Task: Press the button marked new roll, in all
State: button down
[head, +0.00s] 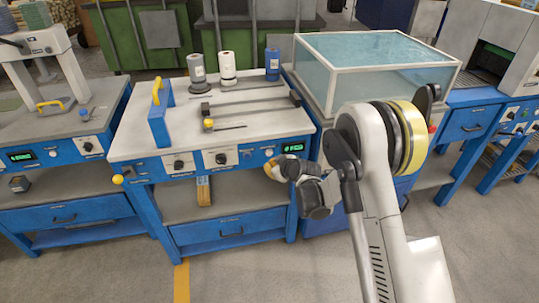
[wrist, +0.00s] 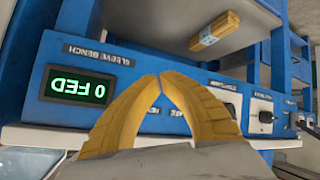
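My gripper (head: 276,171) is in front of the right end of the sleeve bench's blue front panel (head: 195,168). In the wrist view its two yellow fingers (wrist: 160,76) meet at the tips, with nothing held between them. That view is upside down and shows a lit display (wrist: 78,87) reading 0 FED beside the fingers. A small pale round control (head: 268,153) sits on the panel just left of the display in the head view. I cannot read a new roll marking on it. Part of the panel and its lettering is hidden behind the fingers.
Two black knobs on pale plates (head: 221,158) are further left on the panel. Rolls (head: 227,67) stand on the bench top. A water tank (head: 375,65) is at right, close to my arm.

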jog(key=shift+s+d, duration=0.25)
jog(key=shift+s, duration=0.55)
jog(key=shift+s+d, duration=0.2)
jog(key=shift+s, duration=0.6)
jog(key=shift+r, duration=0.1)
